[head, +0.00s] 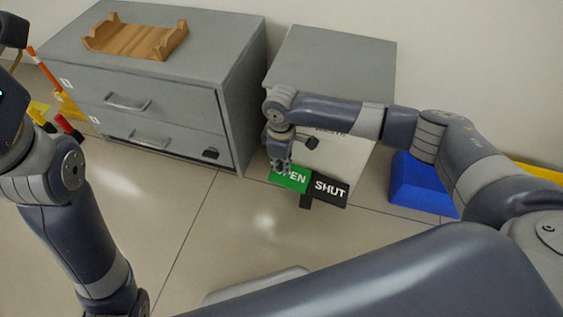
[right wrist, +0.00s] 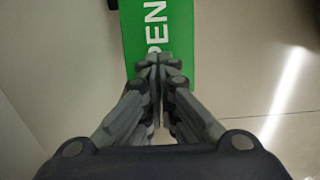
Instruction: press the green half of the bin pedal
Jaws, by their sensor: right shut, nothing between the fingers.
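The bin (head: 337,154) is a pale box with a grey lid (head: 340,60), standing right of the drawer cabinet. Its pedal sticks out low at the front. The green half of the pedal (head: 296,184) reads OPEN, partly covered; the black half (head: 329,190) reads SHUT. My right gripper (head: 281,168) points down with its fingers shut and empty, over the green half. In the right wrist view the fingertips (right wrist: 160,62) overlap the green half (right wrist: 185,40); whether they touch it I cannot tell. My left gripper is out of view; only left arm links show.
A grey drawer cabinet (head: 165,85) stands left of the bin with a wooden rack (head: 136,40) on top. A blue block-like object (head: 422,186) sits on the floor to the right. Orange and yellow items are at the far left. The tiled floor in front is clear.

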